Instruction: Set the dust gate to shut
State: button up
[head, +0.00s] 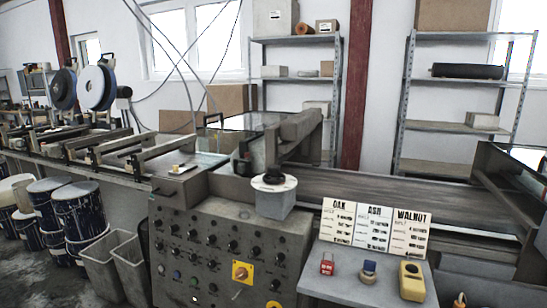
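No part in the head view is labelled as the dust gate, and I cannot tell for certain which one it is. A grey box (275,203) stands at the right end of the control panel, with a black round knob on a pale disc (273,179) on top. The setting of this knob is too small to read. The grey control panel (213,225) carries rows of small dark knobs and a yellow plate with a rotary switch (242,272). My gripper is not in view.
A sign board headed OAK, ASH and WALNUT (375,229) stands on a grey shelf (345,283) at right. A red item (327,264), a blue item (368,271) and a yellow device (411,282) lie before it. A conveyor (365,190) runs behind. Bins (101,268) and paint drums (78,212) stand left.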

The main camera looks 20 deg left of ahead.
aim_at(176, 170)
jog(key=u, duration=1.55)
